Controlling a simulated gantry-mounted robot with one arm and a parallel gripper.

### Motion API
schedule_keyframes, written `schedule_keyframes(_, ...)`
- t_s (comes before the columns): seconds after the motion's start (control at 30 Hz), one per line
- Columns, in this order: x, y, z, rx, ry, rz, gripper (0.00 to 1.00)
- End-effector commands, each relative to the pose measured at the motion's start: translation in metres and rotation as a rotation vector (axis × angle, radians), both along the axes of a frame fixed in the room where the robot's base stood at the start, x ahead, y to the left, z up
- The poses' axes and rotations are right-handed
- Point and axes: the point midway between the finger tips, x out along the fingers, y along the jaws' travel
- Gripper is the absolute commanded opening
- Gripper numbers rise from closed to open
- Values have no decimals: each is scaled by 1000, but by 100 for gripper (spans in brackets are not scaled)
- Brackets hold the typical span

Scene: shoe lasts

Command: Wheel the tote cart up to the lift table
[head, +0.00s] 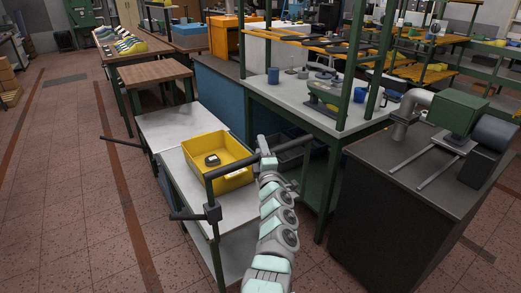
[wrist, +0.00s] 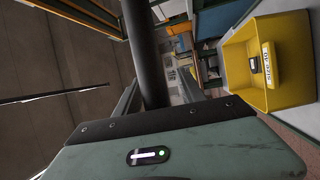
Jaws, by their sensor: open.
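The tote cart (head: 235,215) has a pale top, a lower shelf, green posts and a dark push handle (head: 232,168). A yellow tote (head: 232,180) sits on it, with a small dark labelled item (head: 212,160) inside. The tote also shows at right in the wrist view (wrist: 290,98). My gripper (head: 266,152) is at the right part of the handle. In the wrist view its open fingers (wrist: 160,88) lie on either side of the dark handle bar (wrist: 145,50); I cannot tell if they touch it. A grey-topped table (head: 180,122), likely the lift table, stands just beyond the cart.
A green bench (head: 290,92) with mugs and a machine stands to the right. A dark cabinet (head: 400,180) with a grinder-like machine is at the near right. A brown-topped table (head: 152,73) stands farther back. The tiled floor at left (head: 70,190) is clear.

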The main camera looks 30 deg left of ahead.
Motion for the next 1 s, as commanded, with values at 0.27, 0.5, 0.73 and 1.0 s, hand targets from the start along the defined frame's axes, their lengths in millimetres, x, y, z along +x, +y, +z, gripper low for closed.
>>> schedule_keyframes(0.27, -9, -8, -1, -2, 2, -1, 47)
schedule_keyframes(0.5, -27, -21, -3, -2, -2, 1, 47)
schedule_keyframes(0.73, -47, -38, -9, -3, 0, -1, 47)
schedule_keyframes(1.0, -70, -57, -17, -3, 1, 1, 47)
